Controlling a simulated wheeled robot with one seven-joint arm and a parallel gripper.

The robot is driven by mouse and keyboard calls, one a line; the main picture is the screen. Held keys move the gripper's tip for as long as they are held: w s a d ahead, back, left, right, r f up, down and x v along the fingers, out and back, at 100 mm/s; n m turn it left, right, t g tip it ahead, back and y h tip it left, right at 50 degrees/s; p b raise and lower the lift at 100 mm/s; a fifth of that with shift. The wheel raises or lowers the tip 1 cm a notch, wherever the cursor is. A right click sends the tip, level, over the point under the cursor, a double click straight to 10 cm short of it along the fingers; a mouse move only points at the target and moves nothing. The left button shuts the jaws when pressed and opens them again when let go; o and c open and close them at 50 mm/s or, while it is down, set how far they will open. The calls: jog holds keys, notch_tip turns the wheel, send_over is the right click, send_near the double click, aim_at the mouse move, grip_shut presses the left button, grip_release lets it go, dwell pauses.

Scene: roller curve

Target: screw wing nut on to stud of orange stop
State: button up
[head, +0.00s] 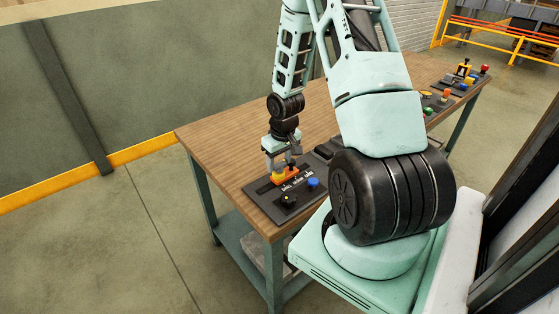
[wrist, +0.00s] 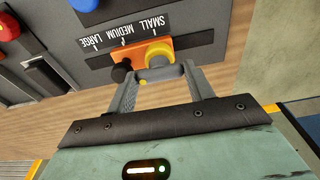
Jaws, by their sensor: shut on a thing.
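The orange stop (head: 285,176) sits on the dark panel at the near left end of the bench. In the wrist view the orange stop (wrist: 148,46) lies just beyond my fingertips, beside the printed words SMALL, MEDIUM, LARGE. It carries a yellow round part (wrist: 159,53), and a black knob (wrist: 121,71) is at its left. My gripper (wrist: 158,76) is shut on a small grey piece, which seems to be the wing nut (wrist: 160,73). The head view shows my gripper (head: 282,161) pointing down right over the stop. The stud and its contact with the nut are hidden.
The dark panel (head: 262,188) also has a black knob (head: 288,200) and a blue knob (head: 313,182) near the stop. More panels with coloured buttons (head: 445,94) line the bench's right side. The wooden bench top (head: 225,128) is clear at left.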

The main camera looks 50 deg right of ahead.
jog(key=shift+f, duration=0.25)
